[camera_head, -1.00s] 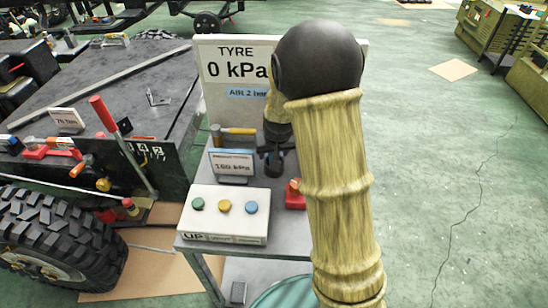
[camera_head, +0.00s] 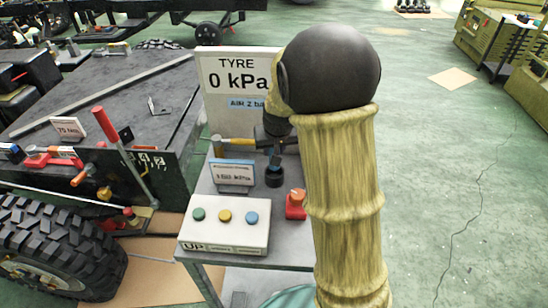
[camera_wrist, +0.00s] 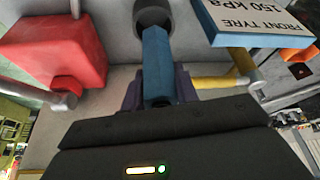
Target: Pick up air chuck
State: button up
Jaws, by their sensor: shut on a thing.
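The air chuck appears to be the tool with a blue body and a dark round end. In the wrist view its blue body (camera_wrist: 156,65) points straight away from my gripper (camera_wrist: 158,100), which is shut on it. In the head view the chuck's dark round end (camera_head: 274,177) shows just below my gripper (camera_head: 274,152), above the grey stand. My arm hides much of the gripper there. I cannot tell whether the chuck still touches the stand.
A red block (camera_head: 296,206) stands close by on the right. A small sign (camera_head: 233,173), a yellow-handled tool (camera_head: 234,141) and a white three-button box (camera_head: 226,225) are to the left. The tyre pressure board (camera_head: 222,100) stands behind. Floor at right is clear.

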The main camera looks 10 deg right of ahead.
notch_tip(320, 180, up, 4)
jog(key=shift+r, duration=0.25)
jog(key=shift+f, duration=0.1)
dwell(0.4)
